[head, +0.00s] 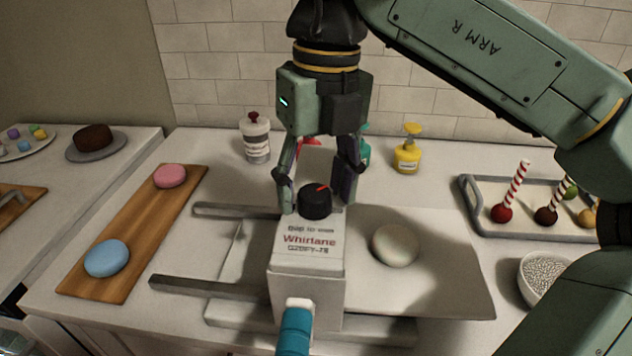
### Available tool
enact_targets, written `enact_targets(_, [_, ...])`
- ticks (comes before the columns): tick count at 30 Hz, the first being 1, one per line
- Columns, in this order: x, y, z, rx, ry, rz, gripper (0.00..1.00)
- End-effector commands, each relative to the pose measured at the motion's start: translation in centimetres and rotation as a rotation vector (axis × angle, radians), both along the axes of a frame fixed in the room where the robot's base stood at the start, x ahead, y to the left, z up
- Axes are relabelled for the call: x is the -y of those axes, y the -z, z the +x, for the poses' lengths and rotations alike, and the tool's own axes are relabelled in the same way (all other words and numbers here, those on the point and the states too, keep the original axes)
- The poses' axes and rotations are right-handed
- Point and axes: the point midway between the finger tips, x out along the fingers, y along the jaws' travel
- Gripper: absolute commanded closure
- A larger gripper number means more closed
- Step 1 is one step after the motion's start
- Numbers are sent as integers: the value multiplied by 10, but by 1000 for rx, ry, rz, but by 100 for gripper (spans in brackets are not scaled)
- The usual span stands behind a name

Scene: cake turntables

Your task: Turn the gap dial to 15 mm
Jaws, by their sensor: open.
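The gap dial is a black round knob (315,203) with a red pointer line, on top of a white machine housing (307,258) marked "Whirlane". The red line points up and to the right. Any scale around the knob is too small or hidden to read. My gripper (318,198) points down over the dial, with its fingers apart, one on the left and one on the right of the knob. I cannot tell whether the fingertips touch it.
A teal handle (295,330) sticks out at the machine's front. A pale round ball (395,245) lies on the plate at right. A wooden board (130,235) with pink and blue rounds is left. A grey tray (480,215) with cake pops and a bowl (540,275) stand right.

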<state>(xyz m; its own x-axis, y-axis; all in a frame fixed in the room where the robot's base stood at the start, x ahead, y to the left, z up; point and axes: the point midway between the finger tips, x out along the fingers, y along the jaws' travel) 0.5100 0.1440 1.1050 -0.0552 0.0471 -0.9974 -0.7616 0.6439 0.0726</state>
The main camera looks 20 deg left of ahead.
Motion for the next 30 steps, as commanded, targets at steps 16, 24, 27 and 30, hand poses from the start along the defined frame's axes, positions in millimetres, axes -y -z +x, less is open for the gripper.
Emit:
enact_targets(16, [2,-50,3,2,2,1,45])
enact_targets(24, [4,-74,4,1,2,-1,45])
enact_targets(27, [4,-75,4,0,0,0,45])
enact_targets(30, [4,-75,4,0,0,0,45])
